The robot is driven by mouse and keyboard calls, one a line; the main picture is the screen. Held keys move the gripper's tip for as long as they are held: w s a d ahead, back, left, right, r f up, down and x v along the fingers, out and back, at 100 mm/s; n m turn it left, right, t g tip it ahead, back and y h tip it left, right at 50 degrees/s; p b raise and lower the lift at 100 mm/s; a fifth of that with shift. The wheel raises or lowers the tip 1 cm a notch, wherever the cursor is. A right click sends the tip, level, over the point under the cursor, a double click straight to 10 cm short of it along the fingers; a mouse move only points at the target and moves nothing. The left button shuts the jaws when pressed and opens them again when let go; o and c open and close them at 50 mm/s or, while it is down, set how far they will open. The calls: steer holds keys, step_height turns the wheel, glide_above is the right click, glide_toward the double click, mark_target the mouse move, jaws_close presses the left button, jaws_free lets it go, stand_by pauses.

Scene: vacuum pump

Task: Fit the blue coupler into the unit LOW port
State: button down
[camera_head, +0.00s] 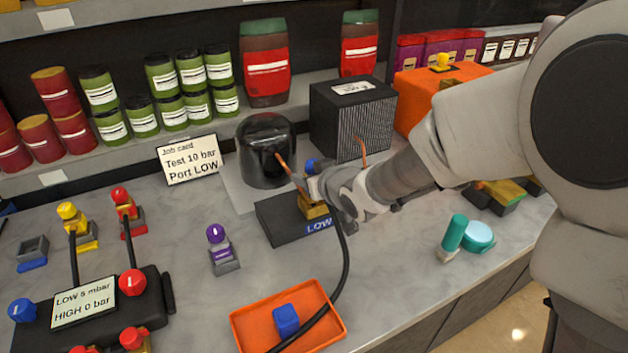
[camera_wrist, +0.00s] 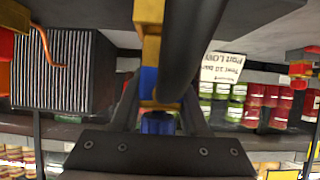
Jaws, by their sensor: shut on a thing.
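My gripper (camera_head: 318,188) is shut on the blue coupler (camera_head: 314,165) at the black LOW unit block (camera_head: 275,220). Only a bit of the coupler's blue shows in the head view, behind my fingers. In the wrist view the blue coupler (camera_wrist: 158,123) is between my gripper's fingers (camera_wrist: 152,110), in line with the brass-yellow port fitting (camera_wrist: 149,45). The fitting also shows in the head view (camera_head: 312,209), above the LOW label. A black hose (camera_head: 344,262) runs down from my gripper. I cannot tell whether coupler and port are fully joined.
An orange tray (camera_head: 238,330) with a blue block (camera_head: 286,320) stands at the front. A dark rounded pump body (camera_head: 266,150) and a ribbed black box (camera_head: 352,118) stand close behind. A purple-topped fitting (camera_head: 222,255) stands left. Teal items (camera_head: 455,232) stand right.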

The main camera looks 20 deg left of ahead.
steer(key=shift+f, duration=0.85)
steer(key=shift+f, duration=0.1)
steer(key=shift+f+b, duration=0.2)
steer(key=shift+b, duration=0.15)
steer(key=shift+c, duration=2)
jaws_free()
steer(key=shift+r, duration=0.1)
